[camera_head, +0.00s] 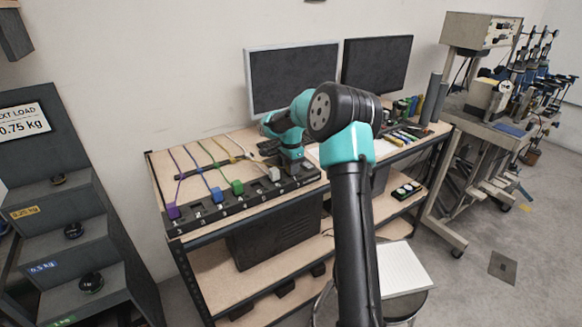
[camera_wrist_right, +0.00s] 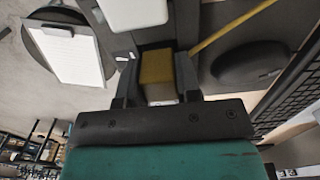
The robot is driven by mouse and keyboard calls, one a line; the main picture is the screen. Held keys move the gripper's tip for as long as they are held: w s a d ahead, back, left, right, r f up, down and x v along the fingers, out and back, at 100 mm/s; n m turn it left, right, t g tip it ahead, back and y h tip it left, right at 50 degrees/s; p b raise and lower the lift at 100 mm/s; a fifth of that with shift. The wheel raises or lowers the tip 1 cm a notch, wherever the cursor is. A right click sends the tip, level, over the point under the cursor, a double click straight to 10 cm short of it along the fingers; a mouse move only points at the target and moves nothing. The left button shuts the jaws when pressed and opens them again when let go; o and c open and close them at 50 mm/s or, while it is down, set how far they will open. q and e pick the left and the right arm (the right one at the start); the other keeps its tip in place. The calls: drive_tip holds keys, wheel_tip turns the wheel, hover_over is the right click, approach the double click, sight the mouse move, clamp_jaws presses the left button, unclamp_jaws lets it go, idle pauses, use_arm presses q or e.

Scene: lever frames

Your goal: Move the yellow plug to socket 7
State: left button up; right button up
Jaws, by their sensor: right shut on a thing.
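In the right wrist view my right gripper (camera_wrist_right: 156,85) is shut on the yellow plug (camera_wrist_right: 157,66), with a finger on each side. Its yellow cable (camera_wrist_right: 232,25) runs off to the upper right. In the head view the right gripper (camera_head: 291,168) is over the right part of the dark socket strip (camera_head: 252,200), and its body hides the yellow plug there. I cannot tell whether the plug touches a socket. The white plug (camera_head: 273,174) stands in the strip just left of the gripper; it also shows in the wrist view (camera_wrist_right: 135,12). My left gripper is not in view.
Purple (camera_head: 173,211), blue (camera_head: 217,195) and green (camera_head: 237,187) plugs stand in the strip further left, cables running back over the bench (camera_head: 160,172). Two monitors (camera_head: 291,78) stand behind. A stool with a white pad (camera_head: 403,270) is in front of the bench.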

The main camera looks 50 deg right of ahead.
drive_tip(key=o, duration=1.4)
drive_tip(key=shift+r, duration=0.15)
drive_tip(key=shift+r, duration=3.4)
